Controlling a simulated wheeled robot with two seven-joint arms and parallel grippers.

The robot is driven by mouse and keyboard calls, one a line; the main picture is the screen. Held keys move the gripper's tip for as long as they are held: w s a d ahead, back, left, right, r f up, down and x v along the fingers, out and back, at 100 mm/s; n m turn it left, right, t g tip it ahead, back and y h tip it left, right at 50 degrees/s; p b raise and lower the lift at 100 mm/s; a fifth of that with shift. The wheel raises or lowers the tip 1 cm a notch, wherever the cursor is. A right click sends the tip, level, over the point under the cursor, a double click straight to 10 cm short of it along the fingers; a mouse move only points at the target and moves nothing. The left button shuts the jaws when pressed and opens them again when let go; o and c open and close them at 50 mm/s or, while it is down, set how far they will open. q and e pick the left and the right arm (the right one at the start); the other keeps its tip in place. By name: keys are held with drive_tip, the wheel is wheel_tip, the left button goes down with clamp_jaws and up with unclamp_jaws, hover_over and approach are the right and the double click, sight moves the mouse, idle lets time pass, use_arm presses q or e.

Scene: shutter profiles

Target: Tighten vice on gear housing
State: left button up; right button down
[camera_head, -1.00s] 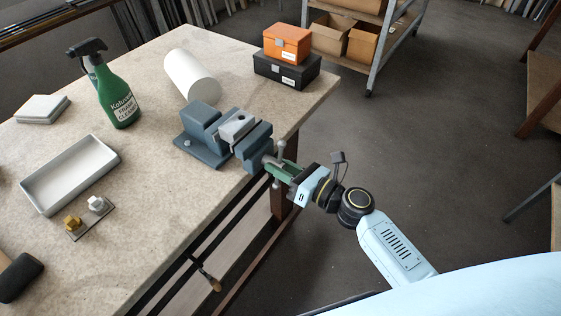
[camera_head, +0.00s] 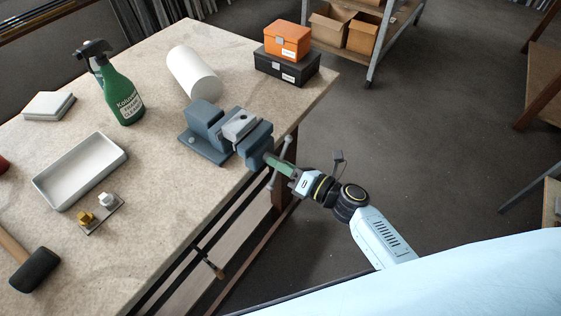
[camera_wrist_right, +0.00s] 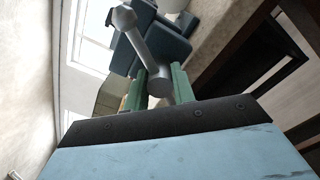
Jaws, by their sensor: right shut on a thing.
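The blue-grey vice (camera_head: 207,133) sits at the right edge of the bench. A light grey block, seemingly the gear housing (camera_head: 239,126), sits between its jaws; I cannot tell how tightly it is held. The vice handle (camera_head: 287,143) is a grey bar with ball ends, standing slanted beyond the bench edge. My right gripper (camera_head: 277,164), with green fingers, is shut on the handle. In the right wrist view the handle (camera_wrist_right: 140,45) passes between the fingers (camera_wrist_right: 160,88), with the vice (camera_wrist_right: 165,43) behind it. My left gripper is not in view.
A grey tray (camera_head: 80,170), a plate with metal fittings (camera_head: 101,214) and a mallet (camera_head: 35,269) are to the left.

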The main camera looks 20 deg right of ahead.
drive_tip(key=c, duration=1.2)
unclamp_jaws()
drive_tip(key=shift+o, duration=0.2)
drive_tip(key=v, duration=1.3)
drive_tip(key=shift+s+d+b, duration=0.15)
drive_tip(key=shift+s+b, duration=0.05)
drive_tip(key=shift+b, duration=0.15)
